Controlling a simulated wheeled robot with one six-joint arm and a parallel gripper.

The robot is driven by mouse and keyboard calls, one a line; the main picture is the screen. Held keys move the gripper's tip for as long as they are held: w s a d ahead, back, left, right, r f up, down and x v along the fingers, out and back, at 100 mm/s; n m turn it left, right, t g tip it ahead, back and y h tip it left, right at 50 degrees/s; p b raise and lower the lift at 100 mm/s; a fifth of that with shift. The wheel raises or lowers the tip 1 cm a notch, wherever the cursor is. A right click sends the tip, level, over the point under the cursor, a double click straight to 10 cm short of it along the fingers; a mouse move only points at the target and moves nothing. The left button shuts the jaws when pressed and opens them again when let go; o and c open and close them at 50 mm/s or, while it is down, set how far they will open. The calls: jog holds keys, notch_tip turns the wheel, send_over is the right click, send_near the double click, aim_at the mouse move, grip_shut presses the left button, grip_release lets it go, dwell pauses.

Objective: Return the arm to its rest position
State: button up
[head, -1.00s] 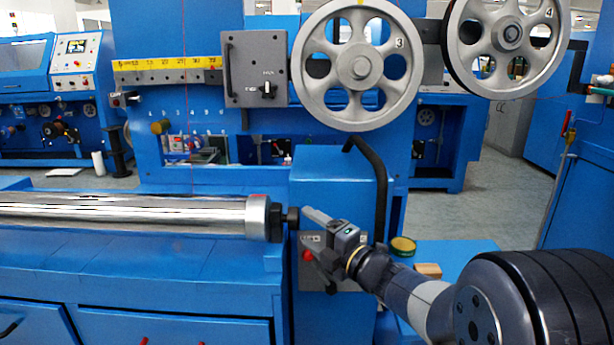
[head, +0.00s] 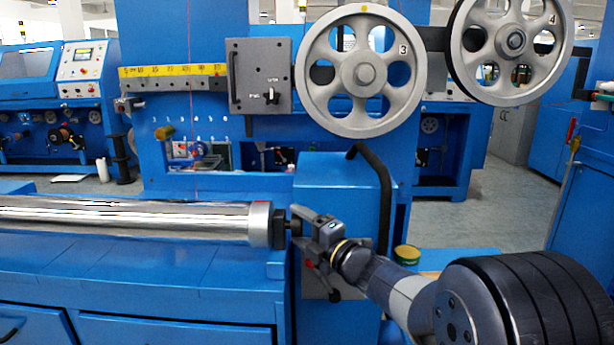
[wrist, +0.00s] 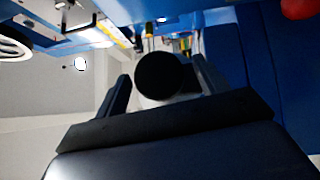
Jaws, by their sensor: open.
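My gripper (head: 297,220) is at the right end of the shiny metal roller (head: 120,220), in front of the blue machine post. In the wrist view its two dark fingers (wrist: 160,78) stand apart, one on each side of a round black end piece (wrist: 158,75). In the head view the roller's black end (head: 279,226) sits right beside the fingertips. I cannot tell whether the fingers touch it. The gripper holds nothing that I can see. My arm reaches in from the lower right.
A bent black handle (head: 376,185) rises behind my wrist. A red knob (head: 308,264) is close below the gripper. Large pulleys 3 (head: 360,72) and 4 (head: 510,45) hang above. Open floor shows at right.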

jog(key=r+p+v, duration=0.1)
jog(key=p+v, duration=0.1)
jog(key=v, duration=0.8)
jog(key=x, duration=0.3)
jog(key=b+x, duration=0.1)
jog(key=x, duration=0.7)
jog(key=shift+f, duration=0.3)
jog(key=p, duration=0.2)
jog(key=shift+r+m+p, duration=0.1)
jog(key=shift+m+p, duration=0.2)
jog(key=shift+m, duration=0.1)
jog(key=shift+h+p, duration=0.3)
jog(key=shift+p, duration=0.15)
jog(key=m+g+h+p, duration=0.2)
jog(key=m+g+p, duration=0.1)
jog(key=p, duration=1.5)
jog(key=shift+r+m+g, duration=0.1)
jog(key=shift+m+g, duration=0.2)
jog(key=shift+g, duration=0.1)
jog(key=m+g+h+p, duration=0.1)
jog(key=g+p, duration=0.3)
jog(key=p, duration=1.3)
jog(key=shift+m, duration=0.8)
jog(key=shift+m+g+p, duration=0.3)
jog(key=shift+g+p, duration=0.1)
jog(key=shift+p, duration=0.85)
jog(key=shift+w+d, duration=0.1)
